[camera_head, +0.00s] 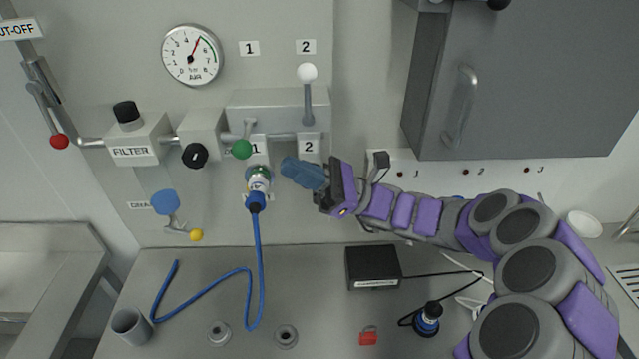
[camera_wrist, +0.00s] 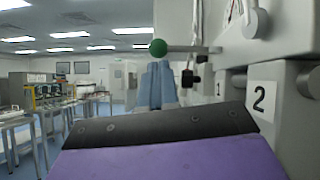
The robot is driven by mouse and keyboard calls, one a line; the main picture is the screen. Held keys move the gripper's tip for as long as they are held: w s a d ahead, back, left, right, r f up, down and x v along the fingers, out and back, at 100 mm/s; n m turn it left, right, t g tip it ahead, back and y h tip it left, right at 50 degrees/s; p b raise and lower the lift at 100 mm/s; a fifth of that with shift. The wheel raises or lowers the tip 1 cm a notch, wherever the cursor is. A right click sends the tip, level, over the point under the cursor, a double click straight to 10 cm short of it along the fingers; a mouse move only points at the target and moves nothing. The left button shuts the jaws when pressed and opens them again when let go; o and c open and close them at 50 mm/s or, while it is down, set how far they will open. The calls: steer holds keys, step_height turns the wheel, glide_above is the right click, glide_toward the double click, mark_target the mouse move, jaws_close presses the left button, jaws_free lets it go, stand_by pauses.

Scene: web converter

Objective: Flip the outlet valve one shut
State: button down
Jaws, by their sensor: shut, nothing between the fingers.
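Outlet valve one is a lever with a green knob (camera_head: 241,149) on the grey manifold block (camera_head: 270,98), above its "1" label. In the wrist view the green knob (camera_wrist: 158,48) is at the end of a lever that points left, away from the panel. My gripper (camera_head: 284,166) is shut and empty, to the right of and slightly below the green knob in the head view. Its blue fingers (camera_wrist: 158,64) show just below the knob in the wrist view. I cannot tell whether they touch it. A blue hose connector (camera_head: 257,195) sits in outlet one.
Outlet valve two's white-knobbed lever (camera_head: 307,73) stands upright to the right. A grey cabinet (camera_head: 540,80) hangs above my arm. A blue hose (camera_head: 258,270) runs over the bench.

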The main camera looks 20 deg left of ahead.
mark_target(246, 139)
steer(key=x, duration=0.4)
steer(key=shift+s+a+r+b, duration=0.1)
steer(key=shift+s+a+b, duration=0.1)
steer(key=shift+a+b, duration=0.15)
steer(key=shift+a+r, duration=0.1)
